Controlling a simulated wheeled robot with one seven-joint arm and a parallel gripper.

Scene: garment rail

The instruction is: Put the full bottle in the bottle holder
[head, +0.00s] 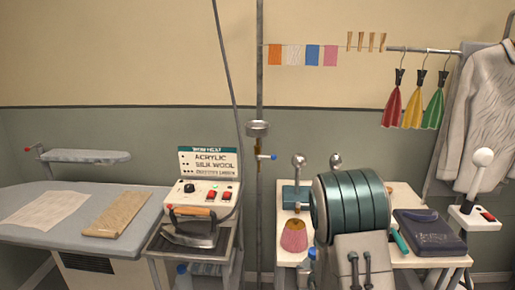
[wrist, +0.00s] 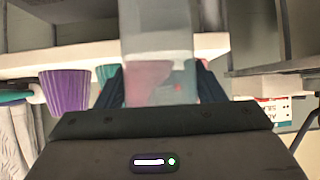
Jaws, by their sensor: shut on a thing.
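In the wrist view my gripper (wrist: 160,92) is shut on a pale, see-through bottle (wrist: 157,42), with a finger on each side. Its part between the fingers looks pinkish and teal. I cannot tell from this how full it is. The head view does not clearly show my gripper or the held bottle. Another blue-topped bottle (head: 183,270) is partly visible low under the iron stand.
A control box (head: 203,192) and an iron (head: 190,232) stand left of the pole. The ironing board (head: 60,240) is further left. A large teal ribbed body (head: 350,207) hides part of the right bench.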

